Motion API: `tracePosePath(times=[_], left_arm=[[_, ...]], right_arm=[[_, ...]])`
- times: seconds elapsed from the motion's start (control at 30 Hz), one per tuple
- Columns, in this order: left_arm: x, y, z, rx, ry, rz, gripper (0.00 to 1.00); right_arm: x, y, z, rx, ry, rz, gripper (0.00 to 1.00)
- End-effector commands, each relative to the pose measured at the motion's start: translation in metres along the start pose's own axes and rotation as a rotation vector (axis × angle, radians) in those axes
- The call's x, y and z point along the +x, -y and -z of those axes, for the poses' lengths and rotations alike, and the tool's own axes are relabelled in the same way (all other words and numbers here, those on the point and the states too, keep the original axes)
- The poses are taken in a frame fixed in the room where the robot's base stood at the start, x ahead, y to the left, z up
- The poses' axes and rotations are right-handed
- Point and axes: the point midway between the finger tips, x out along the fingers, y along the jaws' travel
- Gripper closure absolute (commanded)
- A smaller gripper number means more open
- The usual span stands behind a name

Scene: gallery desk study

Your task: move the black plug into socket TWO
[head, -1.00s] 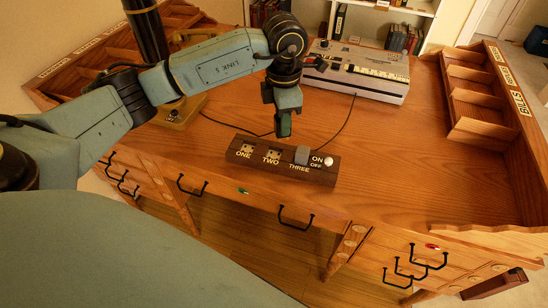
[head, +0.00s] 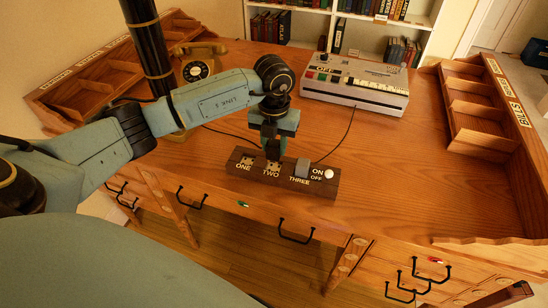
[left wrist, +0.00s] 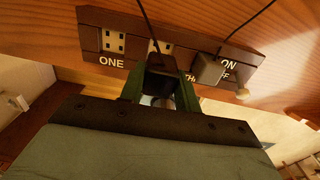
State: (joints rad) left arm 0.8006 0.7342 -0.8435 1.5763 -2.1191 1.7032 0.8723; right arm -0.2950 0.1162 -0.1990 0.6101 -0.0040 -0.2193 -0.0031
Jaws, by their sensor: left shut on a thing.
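My left gripper (head: 273,154) is shut on the black plug (left wrist: 162,74), whose dark cord runs up in the left wrist view. In the head view the gripper points down at socket TWO (left wrist: 158,48) on the dark wooden socket strip (head: 235,182). The plug hides the TWO label and part of that socket in the left wrist view. I cannot tell whether the plug touches the socket. Socket ONE (head: 247,161) is empty. A grey plug (head: 302,168) sits in socket THREE. My right gripper is not in view.
A white switch knob (head: 329,174) is at the strip's right end. Behind stand a pale machine with keys (head: 355,88) and a telephone (head: 197,69). Cords cross the desktop. Label-fronted pigeonholes (head: 475,108) line the right side; the right-hand desktop (head: 395,165) is clear.

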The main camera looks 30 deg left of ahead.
Motion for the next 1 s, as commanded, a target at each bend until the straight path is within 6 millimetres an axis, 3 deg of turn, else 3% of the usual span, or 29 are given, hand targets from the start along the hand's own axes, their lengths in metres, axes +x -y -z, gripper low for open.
tracePosePath(times=[0.3,0.67,0.7,0.87,1.0], left_arm=[[0.045,0.000,0.000,0.001,-0.001,0.000,0.91],[0.049,0.000,0.000,0.002,0.001,0.000,0.91],[0.050,0.000,0.000,0.002,0.001,-0.001,0.66],[0.049,0.000,0.000,0.002,0.001,-0.001,0.46],[0.049,0.000,0.000,0.002,0.001,-0.001,0.46]], right_arm=[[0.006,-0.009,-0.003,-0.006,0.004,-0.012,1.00],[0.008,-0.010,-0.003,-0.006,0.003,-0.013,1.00],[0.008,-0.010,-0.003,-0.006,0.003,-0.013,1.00],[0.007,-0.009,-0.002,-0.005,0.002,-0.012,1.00],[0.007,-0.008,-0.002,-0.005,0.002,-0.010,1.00]])
